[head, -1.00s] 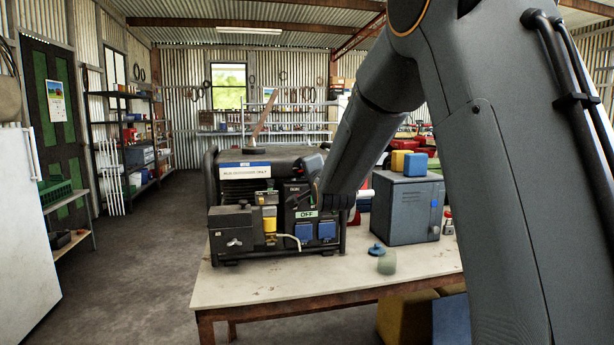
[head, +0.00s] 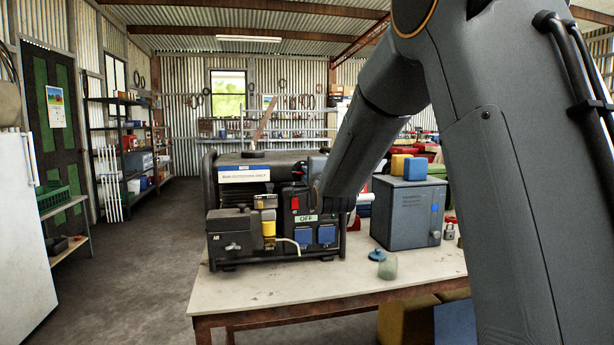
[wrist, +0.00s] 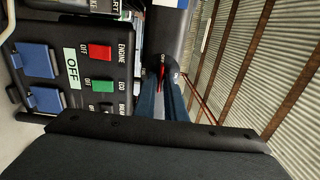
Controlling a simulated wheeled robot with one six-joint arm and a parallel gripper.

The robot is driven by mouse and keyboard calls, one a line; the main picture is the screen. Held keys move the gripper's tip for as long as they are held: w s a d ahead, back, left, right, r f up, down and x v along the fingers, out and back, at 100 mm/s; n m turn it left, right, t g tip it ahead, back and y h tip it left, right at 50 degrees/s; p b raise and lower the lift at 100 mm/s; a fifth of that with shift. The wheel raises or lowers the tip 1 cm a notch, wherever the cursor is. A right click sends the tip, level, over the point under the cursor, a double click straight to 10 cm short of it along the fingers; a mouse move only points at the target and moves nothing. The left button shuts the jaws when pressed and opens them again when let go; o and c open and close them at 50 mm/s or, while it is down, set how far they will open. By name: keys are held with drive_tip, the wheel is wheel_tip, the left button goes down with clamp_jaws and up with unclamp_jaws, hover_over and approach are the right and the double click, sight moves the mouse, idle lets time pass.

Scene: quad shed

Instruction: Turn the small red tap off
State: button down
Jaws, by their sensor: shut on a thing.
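The small red tap (wrist: 161,74) shows in the wrist view as a thin red lever between my fingers, by the dark body of the generator. My gripper (wrist: 165,92) is shut on it, with one bluish finger on each side. White lettering beside the tap is too small to read surely. The generator (head: 232,193) stands on the table in the head view. There my forearm reaches to its right side and hides the fingers and the tap.
The generator's front panel has a red ENGINE switch (wrist: 100,51), a green switch (wrist: 102,86), blue socket covers (wrist: 45,99) and an OFF label. The table's front left (head: 270,290) is clear.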

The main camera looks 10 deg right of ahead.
drive_tip(key=c, duration=1.9)
unclamp_jaws()
drive_tip(key=shift+s, duration=0.15)
drive_tip(key=s, duration=0.7)
drive_tip(key=shift+s+b, duration=0.3)
drive_tip(key=shift+b, duration=0.15)
